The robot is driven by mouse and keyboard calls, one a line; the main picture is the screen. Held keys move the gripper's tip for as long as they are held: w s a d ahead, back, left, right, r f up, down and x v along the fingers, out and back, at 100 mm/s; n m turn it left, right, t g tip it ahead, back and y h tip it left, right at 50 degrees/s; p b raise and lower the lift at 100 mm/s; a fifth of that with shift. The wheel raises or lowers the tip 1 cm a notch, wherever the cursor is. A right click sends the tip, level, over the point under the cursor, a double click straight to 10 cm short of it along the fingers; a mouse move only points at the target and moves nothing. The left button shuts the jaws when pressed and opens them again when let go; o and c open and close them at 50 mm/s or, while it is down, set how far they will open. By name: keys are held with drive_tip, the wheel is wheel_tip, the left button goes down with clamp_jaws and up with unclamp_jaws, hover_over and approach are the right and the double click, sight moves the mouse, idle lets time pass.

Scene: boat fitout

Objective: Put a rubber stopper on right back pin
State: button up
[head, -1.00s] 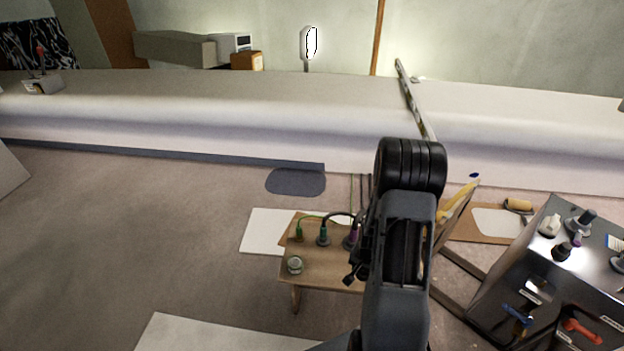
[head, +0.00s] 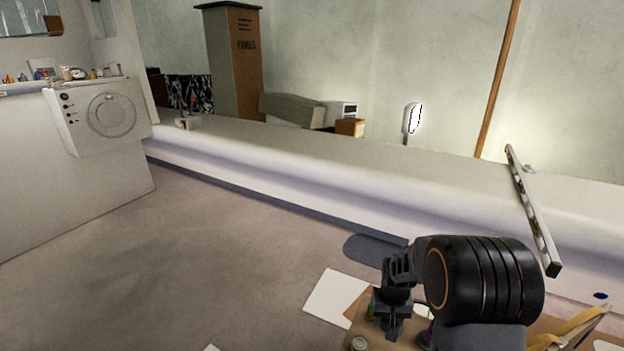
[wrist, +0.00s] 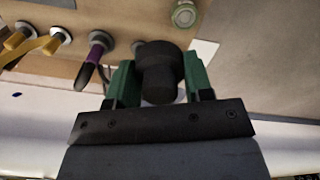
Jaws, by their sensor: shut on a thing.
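My gripper is shut on a black rubber stopper (wrist: 158,68), a wide round cap with a narrower part, held between its green fingertips in the wrist view. In the head view my gripper (head: 388,318) is at the lower right, above a wooden stand (head: 402,346); the stopper cannot be made out there. The wrist view shows a row of pale round fittings on brown board, with yellow plugs (wrist: 50,42) and a purple plug (wrist: 98,46) on cables. I cannot tell which is the right back pin.
A small glass jar (head: 358,343) stands on the stand; it also shows in the wrist view (wrist: 184,14). A white sheet (head: 332,297) lies to the left on the floor. A long white bench (head: 300,160) runs behind. The floor at left is clear.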

drive_tip(key=s+a+r+n+p, duration=0.1)
drive_tip(key=a+r+p, duration=0.2)
drive_tip(key=r+p, duration=1)
drive_tip(key=p, duration=0.8)
drive_tip(key=shift+a+r, duration=0.15)
drive_tip(key=shift+a, duration=0.25)
drive_tip(key=shift+s, duration=0.1)
